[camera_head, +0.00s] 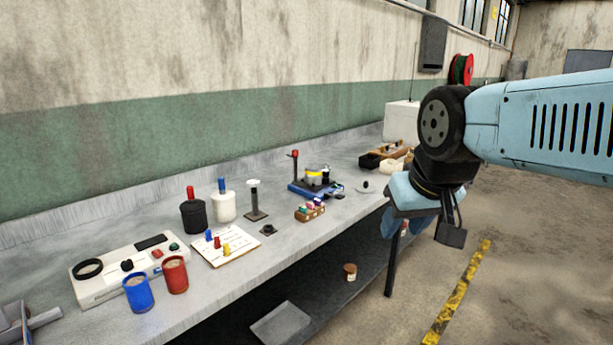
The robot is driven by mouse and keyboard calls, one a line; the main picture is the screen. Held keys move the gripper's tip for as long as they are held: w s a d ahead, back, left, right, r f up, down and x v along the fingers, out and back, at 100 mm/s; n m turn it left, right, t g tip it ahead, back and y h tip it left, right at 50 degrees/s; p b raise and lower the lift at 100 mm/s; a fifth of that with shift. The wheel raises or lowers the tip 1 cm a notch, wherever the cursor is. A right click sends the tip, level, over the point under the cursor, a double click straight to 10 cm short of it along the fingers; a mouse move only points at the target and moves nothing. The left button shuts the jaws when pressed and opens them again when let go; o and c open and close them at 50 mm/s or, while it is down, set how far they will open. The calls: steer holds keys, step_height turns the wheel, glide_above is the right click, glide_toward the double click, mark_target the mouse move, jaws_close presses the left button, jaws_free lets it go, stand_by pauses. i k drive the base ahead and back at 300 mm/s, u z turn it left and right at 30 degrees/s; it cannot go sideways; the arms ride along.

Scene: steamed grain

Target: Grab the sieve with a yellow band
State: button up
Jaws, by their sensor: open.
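A small round item with a yellow band (314,179) sits on a blue-based stand (307,188) near the middle of the bench. It looks like the sieve, but it is too small to tell for sure. A dark cylinder stands close beside it on the right. My gripper (408,230) hangs at the front edge of the bench, to the right of and nearer than the stand. It is open, points down and is apart from the sieve. Its fingertips are partly hidden by its own body.
On the grey bench (340,215) stand a blue cup (138,293), a red cup (175,275), a black bottle (193,215), a white bottle (224,205) and a small wooden rack (310,211). A white box (401,122) stands at the far end. The floor at right is clear.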

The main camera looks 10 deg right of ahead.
mark_target(318, 172)
steer(key=u, duration=0.05)
steer(key=k, duration=0.55)
steer(key=z, duration=0.35)
steer(key=i, duration=1.6)
steer(key=u, duration=0.35)
